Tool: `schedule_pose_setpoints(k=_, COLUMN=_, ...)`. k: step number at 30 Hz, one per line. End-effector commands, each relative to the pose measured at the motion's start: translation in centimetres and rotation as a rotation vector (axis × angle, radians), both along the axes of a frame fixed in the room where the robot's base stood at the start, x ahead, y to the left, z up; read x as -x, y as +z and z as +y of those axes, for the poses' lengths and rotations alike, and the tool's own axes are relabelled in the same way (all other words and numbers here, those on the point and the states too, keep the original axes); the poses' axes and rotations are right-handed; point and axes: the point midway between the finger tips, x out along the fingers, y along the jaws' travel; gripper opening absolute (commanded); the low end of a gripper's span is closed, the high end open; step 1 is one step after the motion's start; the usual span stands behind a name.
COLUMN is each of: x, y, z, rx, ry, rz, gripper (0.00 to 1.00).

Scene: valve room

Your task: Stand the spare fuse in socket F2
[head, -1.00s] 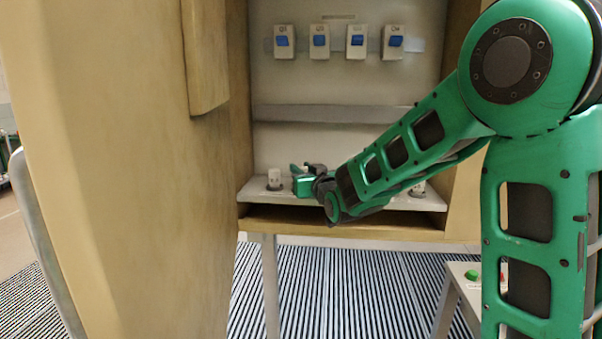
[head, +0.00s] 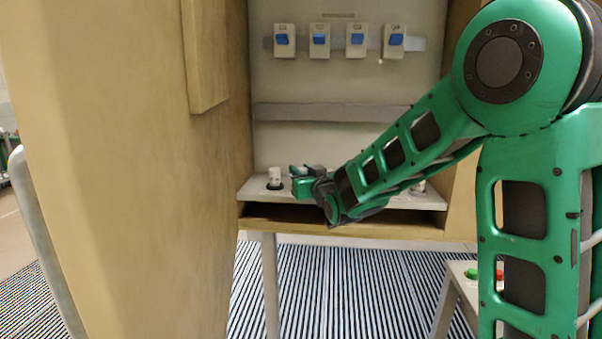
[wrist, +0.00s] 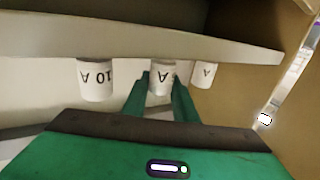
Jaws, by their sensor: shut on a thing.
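My gripper (head: 305,182) is at the shelf of the open cabinet. In the wrist view, which appears upside down, its green fingers (wrist: 160,92) are shut on the middle white fuse (wrist: 161,78), whose label is partly hidden. The shelf edge hides its foot, so I cannot tell whether it is seated. A white fuse marked 10 A (wrist: 96,80) and another white fuse (wrist: 204,75) stand on either side, apart from the fingers. In the head view a white fuse (head: 274,178) stands in a dark socket left of my gripper. Socket labels are not readable.
Several white switches with blue levers (head: 320,41) line the cabinet's back wall. The wooden cabinet door (head: 120,170) stands open at the left. A low stand with a green button (head: 471,273) and a red one is at the lower right. My arm hides part of the shelf (head: 258,192).

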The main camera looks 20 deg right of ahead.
Motion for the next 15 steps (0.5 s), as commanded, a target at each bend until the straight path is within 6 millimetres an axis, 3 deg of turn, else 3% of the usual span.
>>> schedule_pose_setpoints(k=5, x=0.0, y=-0.29, z=0.0, rx=0.0, ry=0.0, rz=-0.001, gripper=0.02)
schedule_pose_setpoints(k=6, x=0.0, y=-0.32, z=0.0, rx=0.0, ry=0.0, rz=-0.001, gripper=0.28)
schedule_pose_setpoints(k=7, x=0.0, y=-0.3, z=0.0, rx=0.0, ry=0.0, rz=-0.001, gripper=0.33)
schedule_pose_setpoints(k=15, x=0.01, y=-0.32, z=0.02, rx=0.0, ry=0.0, rz=0.0, gripper=0.33)
